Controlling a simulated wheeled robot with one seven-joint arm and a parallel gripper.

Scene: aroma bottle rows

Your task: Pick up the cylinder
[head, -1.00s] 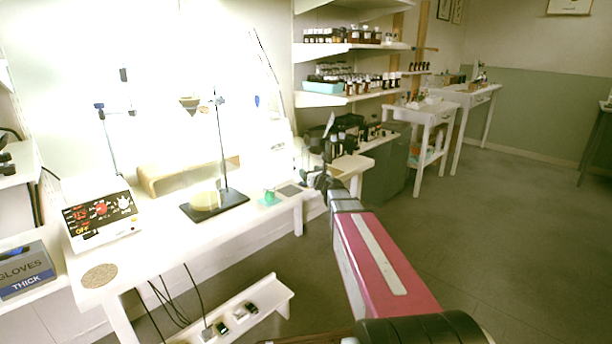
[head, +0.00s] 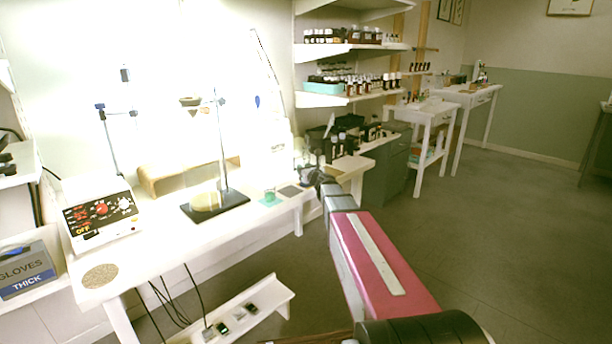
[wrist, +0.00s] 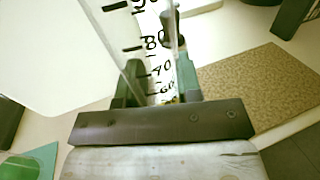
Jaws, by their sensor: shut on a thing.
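The cylinder (wrist: 160,62) is a clear graduated one with black marks and numbers. In the wrist view it stands between the two dark green fingers of my gripper (wrist: 157,88), which is shut on it. Its lower part is hidden behind the dark gripper body, and its top runs out of the picture. In the head view my gripper (head: 309,176) is small and dark at the right end of the white bench (head: 150,244). The cylinder is too washed out there to make out clearly. I cannot tell whether its base touches the bench.
A teal mat with a beaker (head: 270,195) lies left of my gripper. A stand with a black base (head: 232,204) is farther left. A brown cork-like mat (wrist: 262,82) lies right of the gripper in the wrist view. Dark bottles stand behind. The floor at right is clear.

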